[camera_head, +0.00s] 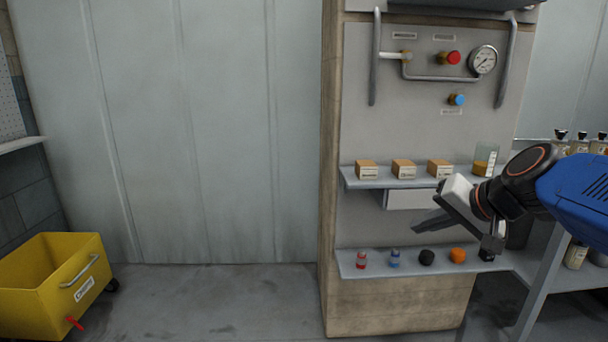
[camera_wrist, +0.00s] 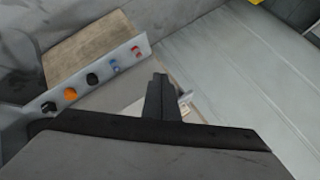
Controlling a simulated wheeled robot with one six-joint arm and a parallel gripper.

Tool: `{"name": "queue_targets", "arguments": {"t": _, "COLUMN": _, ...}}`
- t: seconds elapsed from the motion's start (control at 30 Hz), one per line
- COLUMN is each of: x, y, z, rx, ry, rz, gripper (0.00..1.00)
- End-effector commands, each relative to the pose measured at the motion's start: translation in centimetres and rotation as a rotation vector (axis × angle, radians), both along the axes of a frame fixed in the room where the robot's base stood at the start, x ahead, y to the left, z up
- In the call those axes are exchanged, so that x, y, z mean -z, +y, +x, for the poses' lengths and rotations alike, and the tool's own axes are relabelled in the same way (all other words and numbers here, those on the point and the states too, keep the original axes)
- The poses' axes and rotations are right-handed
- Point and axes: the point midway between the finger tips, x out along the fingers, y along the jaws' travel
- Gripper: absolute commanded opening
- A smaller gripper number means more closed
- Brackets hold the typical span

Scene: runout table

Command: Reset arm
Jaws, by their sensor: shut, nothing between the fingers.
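My arm reaches in from the right in the head view, with a blue link and a dark wrist. My gripper (camera_head: 432,222) is in front of the grey panel (camera_head: 420,125), between the upper shelf (camera_head: 385,183) and the lower shelf (camera_head: 400,268). It points left and hides part of the panel. In the wrist view my gripper (camera_wrist: 159,76) shows its dark fingers together, with nothing between them. It appears apart from the small items on the lower shelf.
The upper shelf holds small wooden blocks (camera_head: 403,169) and a beaker (camera_head: 485,159). The lower shelf holds red, blue, black and orange pieces (camera_head: 457,255). A pressure gauge (camera_head: 482,60) and valves are above. A yellow bin (camera_head: 50,285) stands left. The floor between is clear.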

Motion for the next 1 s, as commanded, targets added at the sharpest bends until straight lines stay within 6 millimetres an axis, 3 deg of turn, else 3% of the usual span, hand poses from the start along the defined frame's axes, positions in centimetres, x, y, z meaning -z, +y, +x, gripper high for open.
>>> {"name": "queue_targets", "arguments": {"t": 0.03, "x": 1.9, "y": 0.7, "z": -2.6, "rx": -0.045, "ry": 0.031, "rz": -0.062, "gripper": 0.0}}
{"name": "queue_targets", "arguments": {"t": 0.2, "x": 8.3, "y": 0.5, "z": -10.2, "rx": -0.172, "ry": 0.139, "rz": -0.29, "gripper": 0.0}}
{"name": "queue_targets", "arguments": {"t": 0.4, "x": 13.5, "y": -1.7, "z": -16.5, "rx": -0.269, "ry": 0.224, "rz": -0.515, "gripper": 0.0}}
{"name": "queue_targets", "arguments": {"t": 0.6, "x": 15.4, "y": -3.2, "z": -18.9, "rx": -0.304, "ry": 0.256, "rz": -0.615, "gripper": 0.0}}
{"name": "queue_targets", "arguments": {"t": 1.0, "x": 15.5, "y": -3.3, "z": -19.0, "rx": -0.305, "ry": 0.259, "rz": -0.622, "gripper": 0.0}}
